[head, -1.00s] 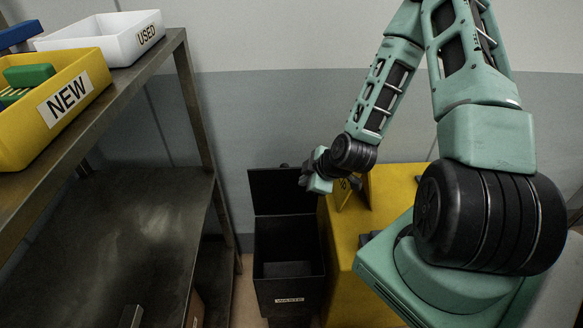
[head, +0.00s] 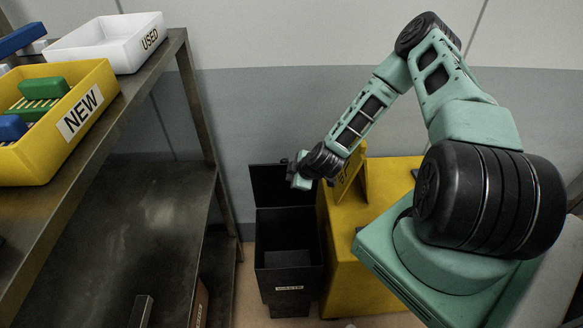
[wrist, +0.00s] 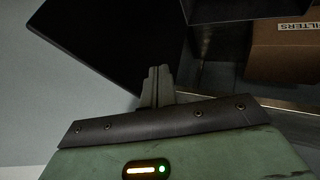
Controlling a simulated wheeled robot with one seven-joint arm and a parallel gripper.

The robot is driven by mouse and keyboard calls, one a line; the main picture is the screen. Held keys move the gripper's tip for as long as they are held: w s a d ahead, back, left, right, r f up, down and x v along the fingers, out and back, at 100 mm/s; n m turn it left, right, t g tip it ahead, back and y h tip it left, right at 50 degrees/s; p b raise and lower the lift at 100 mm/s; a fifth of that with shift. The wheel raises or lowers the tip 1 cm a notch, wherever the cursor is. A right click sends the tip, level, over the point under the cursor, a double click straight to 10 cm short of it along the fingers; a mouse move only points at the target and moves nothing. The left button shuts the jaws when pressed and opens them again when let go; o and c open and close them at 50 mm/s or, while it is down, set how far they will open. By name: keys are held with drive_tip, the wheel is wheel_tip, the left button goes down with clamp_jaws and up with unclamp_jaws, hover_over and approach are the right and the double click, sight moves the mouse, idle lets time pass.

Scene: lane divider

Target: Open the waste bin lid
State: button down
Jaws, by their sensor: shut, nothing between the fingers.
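The black waste bin (head: 289,258) stands on the floor between the metal shelf and a yellow cabinet, with a small label on its front. Its lid (head: 272,184) stands raised at the back against the wall, and the dark inside shows from above. My gripper (head: 297,178) is at the right side of the raised lid; whether it touches the lid I cannot tell. In the wrist view my gripper (wrist: 157,80) has its fingers shut together and empty, with a dark flat panel, which looks like the lid (wrist: 110,40), behind them.
A metal shelf (head: 150,220) on the left bears a yellow NEW tray (head: 85,112) holding blue and green items, and a white USED tray (head: 110,42). The yellow cabinet (head: 345,255) stands right of the bin. A cardboard FILTERS box (wrist: 285,55) shows in the wrist view.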

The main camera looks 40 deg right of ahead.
drive_tip(key=shift+w+d+r+p, duration=0.1)
drive_tip(key=shift+w+d+p, duration=0.3)
drive_tip(key=shift+w, duration=0.35)
drive_tip(key=shift+d, duration=0.1)
drive_tip(key=shift+w+d+b, duration=0.1)
drive_tip(key=shift+w+b, duration=0.1)
drive_tip(key=shift+b, duration=0.1)
drive_tip(key=w+d+b, duration=0.1)
drive_tip(key=w, duration=0.1)
drive_tip(key=w+d+b, duration=0.1)
drive_tip(key=shift+w+d+r+b, duration=0.3)
drive_tip(key=shift+w+r+b, duration=0.05)
drive_tip(key=shift+w, duration=0.05)
drive_tip(key=shift+s+a, duration=0.1)
